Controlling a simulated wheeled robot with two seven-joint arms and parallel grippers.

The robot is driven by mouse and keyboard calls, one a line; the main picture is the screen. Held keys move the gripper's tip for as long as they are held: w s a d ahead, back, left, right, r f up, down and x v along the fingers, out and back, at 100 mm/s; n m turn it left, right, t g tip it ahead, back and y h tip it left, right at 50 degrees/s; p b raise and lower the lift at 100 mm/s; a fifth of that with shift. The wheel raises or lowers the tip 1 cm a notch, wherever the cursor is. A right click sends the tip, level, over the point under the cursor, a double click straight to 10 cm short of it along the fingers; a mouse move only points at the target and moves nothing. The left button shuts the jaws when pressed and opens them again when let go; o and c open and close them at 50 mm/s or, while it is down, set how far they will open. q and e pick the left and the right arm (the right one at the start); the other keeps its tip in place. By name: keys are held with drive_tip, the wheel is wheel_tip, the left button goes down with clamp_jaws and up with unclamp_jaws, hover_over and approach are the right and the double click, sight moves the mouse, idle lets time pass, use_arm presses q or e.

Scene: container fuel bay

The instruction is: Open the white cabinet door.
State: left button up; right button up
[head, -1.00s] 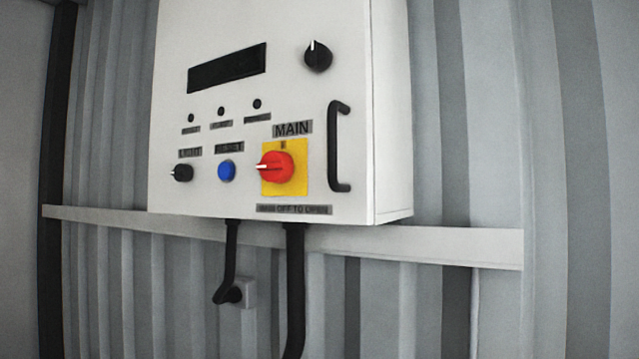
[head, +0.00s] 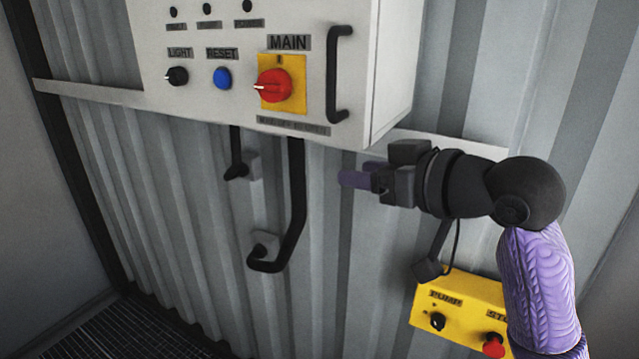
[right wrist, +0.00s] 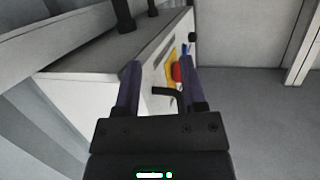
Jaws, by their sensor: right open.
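The white cabinet (head: 340,15) hangs on the corrugated wall, and its door looks shut. Its black bar handle (head: 338,75) is on the door's right side. A red MAIN knob (head: 272,86) on a yellow plate has its white mark pointing left. My right gripper (head: 348,178) is open and empty, below and right of the handle, apart from the cabinet. In the right wrist view, the handle (right wrist: 168,93) and the red knob (right wrist: 178,72) show between its purple fingers. My left gripper is in neither view.
A yellow pump box (head: 460,312) with a red stop button is below my right arm. A pale rail (head: 95,93) runs along the wall behind the cabinet. Black conduits (head: 297,200) hang under the cabinet. The wall left of them is clear.

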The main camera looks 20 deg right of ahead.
sight(336, 74)
wheel_tip(336, 74, up, 11)
drive_tip(key=s+n+t+y, duration=0.2)
drive_tip(key=s+y, duration=0.1)
drive_tip(key=p+x, duration=0.1)
drive_tip(key=x, duration=0.1)
drive_tip(key=p+x, duration=0.1)
drive_tip(key=x, duration=0.2)
drive_tip(key=p+x, duration=0.1)
drive_tip(key=x, duration=0.2)
drive_tip(key=shift+w+d+r+p, duration=0.15)
drive_tip(key=shift+w+d+p, duration=0.05)
drive_tip(key=shift+w+p, duration=0.15)
drive_tip(key=shift+w+a+f, duration=0.2)
drive_tip(key=shift+w+a, duration=0.1)
drive_tip(key=shift+w, duration=0.1)
clamp_jaws()
